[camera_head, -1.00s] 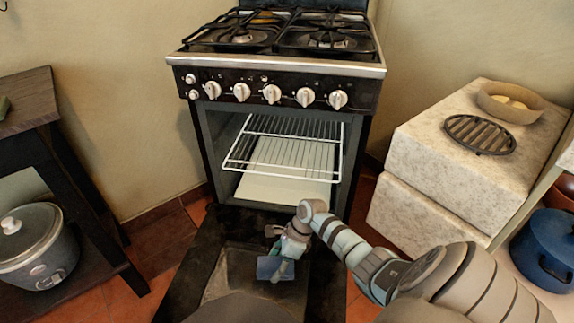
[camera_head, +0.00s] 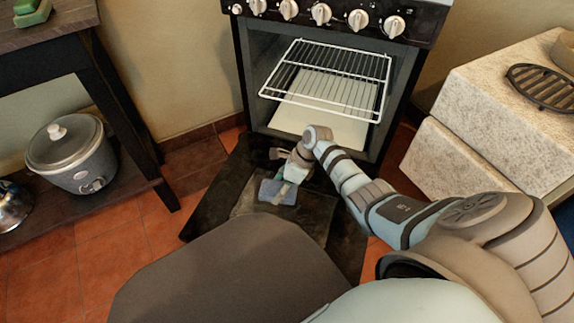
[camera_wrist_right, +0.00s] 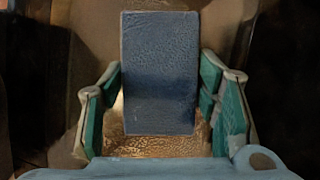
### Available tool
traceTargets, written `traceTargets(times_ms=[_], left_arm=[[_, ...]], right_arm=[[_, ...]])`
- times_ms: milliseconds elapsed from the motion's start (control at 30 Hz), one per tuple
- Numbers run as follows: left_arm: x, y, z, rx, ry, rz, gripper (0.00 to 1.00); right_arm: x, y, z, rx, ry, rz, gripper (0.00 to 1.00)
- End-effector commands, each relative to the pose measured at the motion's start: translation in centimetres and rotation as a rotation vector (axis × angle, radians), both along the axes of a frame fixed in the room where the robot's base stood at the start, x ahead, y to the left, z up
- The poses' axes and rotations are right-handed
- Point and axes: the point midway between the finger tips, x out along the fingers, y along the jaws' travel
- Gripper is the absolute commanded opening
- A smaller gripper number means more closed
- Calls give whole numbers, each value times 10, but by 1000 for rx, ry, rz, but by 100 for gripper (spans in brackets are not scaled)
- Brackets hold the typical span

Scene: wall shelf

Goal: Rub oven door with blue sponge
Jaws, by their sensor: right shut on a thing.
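The oven door (camera_head: 217,200) is folded down flat in front of the oven, dark-framed with a brownish, smudged inner panel. The blue sponge (camera_head: 277,192) is over the panel's far left part. Whether it touches the door is hard to tell. My right gripper (camera_head: 284,186) is shut on the sponge from above. In the right wrist view the blue sponge (camera_wrist_right: 160,70) lies between the green finger pads, with the blurred brown door surface behind it. My body hides the near part of the door. My left gripper is not in view.
The oven's white wire rack (camera_head: 330,78) sticks out above the door's hinge side. A stone block (camera_head: 500,115) stands on the right. A dark side table (camera_head: 105,60) stands on the left with a grey cooker (camera_head: 75,155) below. Tiled floor is free left of the door.

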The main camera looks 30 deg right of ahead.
Motion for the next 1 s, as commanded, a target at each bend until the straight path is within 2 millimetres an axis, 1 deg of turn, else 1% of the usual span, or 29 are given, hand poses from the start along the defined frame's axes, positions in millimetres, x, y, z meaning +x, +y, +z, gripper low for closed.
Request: traceTargets(times_ms=[100, 267, 567, 667, 900, 1000], left_arm=[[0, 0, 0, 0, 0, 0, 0], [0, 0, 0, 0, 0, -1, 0], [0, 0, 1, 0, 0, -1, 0], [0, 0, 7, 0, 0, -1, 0], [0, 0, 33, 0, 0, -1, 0], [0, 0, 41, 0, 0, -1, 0]], right_arm=[[11, 10, 1, 4, -1, 2, 34], [21, 17, 2, 2, 0, -1, 34], [22, 17, 3, 1, 0, -1, 34], [23, 16, 11, 1, 0, -1, 34], [27, 11, 47, 0, -1, -1, 34], [28, 9, 60, 0, 0, 0, 34]])
